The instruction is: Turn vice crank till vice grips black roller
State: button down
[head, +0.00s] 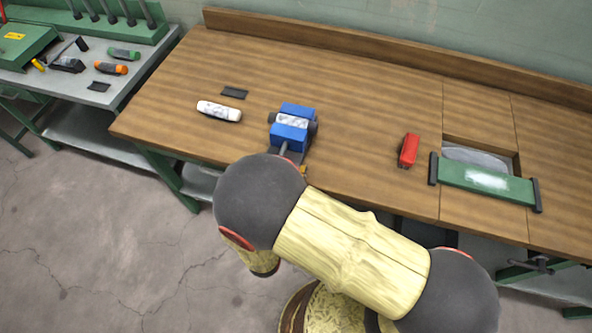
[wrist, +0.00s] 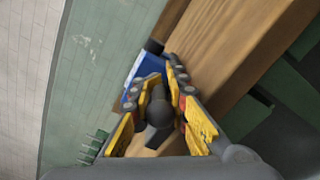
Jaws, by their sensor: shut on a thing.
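The blue vice (head: 290,133) stands near the front edge of the wooden bench, with a pale metal strip between its blue parts. Dark round ends, which look like the black roller (head: 313,128), stick out at its sides. I cannot tell how tightly the jaws meet it. A grey screw (head: 284,149) runs from the vice toward my arm. In the wrist view, my gripper (wrist: 156,82) has its yellow fingers shut on the dark grey crank (wrist: 158,116), with the blue vice (wrist: 148,65) just beyond. In the head view, my arm hides the crank and most of the gripper.
A white tool (head: 219,111) and a dark flat block (head: 234,92) lie left of the vice. A red object (head: 408,150) and a green bench clamp (head: 485,182) are to the right. A grey side table (head: 120,90) holds several tools.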

jog(key=c, duration=2)
grip_release()
jog(key=shift+a, duration=0.3)
jog(key=shift+o, duration=1)
jog(key=shift+d, duration=0.1)
jog(key=shift+s, duration=0.1)
jog(key=v, duration=0.7)
jog(key=shift+s, duration=0.4)
